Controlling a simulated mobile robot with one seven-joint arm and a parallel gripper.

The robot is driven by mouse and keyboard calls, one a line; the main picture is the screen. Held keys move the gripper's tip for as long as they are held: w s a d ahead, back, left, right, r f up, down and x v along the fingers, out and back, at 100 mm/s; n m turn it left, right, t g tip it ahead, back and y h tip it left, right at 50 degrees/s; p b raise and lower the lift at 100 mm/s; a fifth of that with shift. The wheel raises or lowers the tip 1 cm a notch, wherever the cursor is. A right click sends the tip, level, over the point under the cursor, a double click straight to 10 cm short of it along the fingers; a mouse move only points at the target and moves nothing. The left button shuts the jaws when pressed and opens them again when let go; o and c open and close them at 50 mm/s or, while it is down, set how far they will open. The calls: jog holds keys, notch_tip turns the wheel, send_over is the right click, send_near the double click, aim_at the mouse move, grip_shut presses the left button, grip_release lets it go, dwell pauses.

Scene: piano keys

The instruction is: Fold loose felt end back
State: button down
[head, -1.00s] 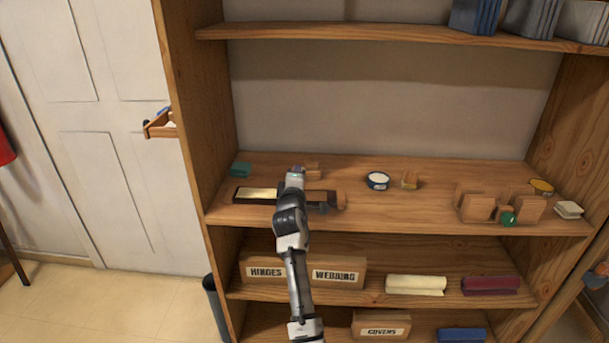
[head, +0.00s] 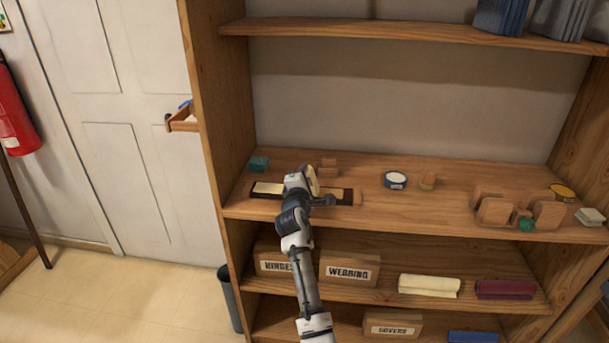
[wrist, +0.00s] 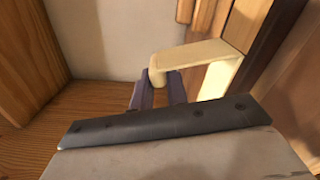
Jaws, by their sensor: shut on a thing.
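A cream felt strip (head: 268,187) lies along a dark narrow board (head: 346,197) on the middle shelf. Its loose end stands raised beside my gripper (head: 308,180) in the head view. In the wrist view, the felt (wrist: 205,52) bends, with one part hanging down and its end curled at the fingers. My gripper (wrist: 159,88) is shut on that felt end, above the board. My wrist and hand hide part of the strip and the fingertips in the head view.
A teal block (head: 258,163) and small wooden blocks (head: 328,168) sit behind the board. A blue-rimmed round tin (head: 395,180) stands to the right, with wooden holders (head: 495,208) farther right. The shelf's upright side (head: 222,110) is close on the left. The shelf between tin and holders is mostly clear.

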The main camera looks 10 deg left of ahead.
jog(key=c, duration=1.4)
grip_release()
jog(key=shift+s+f, duration=0.1)
jog(key=shift+s, duration=0.55)
jog(key=s+b, duration=0.3)
jog(key=s, duration=0.9)
jog(key=shift+s, duration=0.3)
